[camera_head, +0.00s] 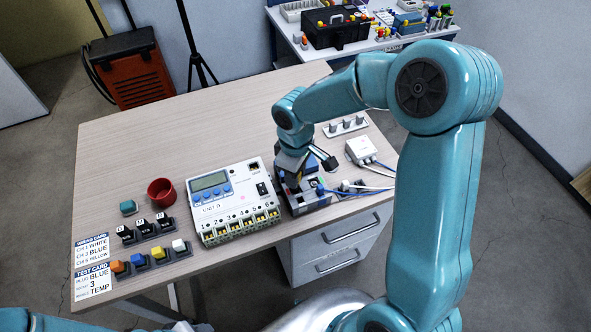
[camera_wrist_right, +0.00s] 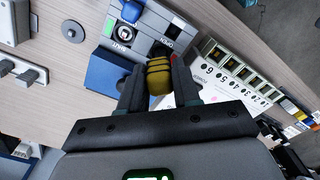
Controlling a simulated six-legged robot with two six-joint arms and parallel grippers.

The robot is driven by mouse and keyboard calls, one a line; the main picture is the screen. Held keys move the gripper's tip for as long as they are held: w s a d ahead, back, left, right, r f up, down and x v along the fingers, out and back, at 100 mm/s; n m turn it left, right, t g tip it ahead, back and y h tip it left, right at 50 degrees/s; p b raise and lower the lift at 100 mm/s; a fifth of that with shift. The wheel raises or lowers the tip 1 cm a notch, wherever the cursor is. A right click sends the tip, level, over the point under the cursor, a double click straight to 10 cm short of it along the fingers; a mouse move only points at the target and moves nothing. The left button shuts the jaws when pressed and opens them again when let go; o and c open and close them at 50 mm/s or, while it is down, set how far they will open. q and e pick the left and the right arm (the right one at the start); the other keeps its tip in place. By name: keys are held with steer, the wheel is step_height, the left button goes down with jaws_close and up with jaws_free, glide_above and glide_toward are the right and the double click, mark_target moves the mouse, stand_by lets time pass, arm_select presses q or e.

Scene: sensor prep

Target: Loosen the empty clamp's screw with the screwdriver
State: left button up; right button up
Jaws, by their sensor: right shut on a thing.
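My right gripper (camera_head: 294,172) is low over the grey station to the right of the white UNIT B box (camera_head: 226,207). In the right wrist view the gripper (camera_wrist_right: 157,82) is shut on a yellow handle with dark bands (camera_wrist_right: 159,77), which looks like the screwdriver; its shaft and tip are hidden. A row of clamps (camera_head: 247,224) runs along the front edge of UNIT B, with numbers beside it; the row also shows in the right wrist view (camera_wrist_right: 238,68). I cannot tell which clamp is empty, and the screws are too small to judge. My left gripper is not in view.
The grey station (camera_head: 313,203) has blue parts on it. A white box with cables (camera_head: 361,150) stands to its right, a grey socket strip (camera_head: 345,126) behind. A red cup (camera_head: 161,191), coloured blocks and two cards are at the left. The table's back left is clear.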

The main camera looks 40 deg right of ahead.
steer(key=n+p, duration=0.2)
steer(key=n, duration=0.3)
steer(key=shift+n, duration=0.4)
steer(key=shift+n+p, duration=1.35)
steer(key=shift+n, duration=1.15)
steer(key=o, duration=1.3)
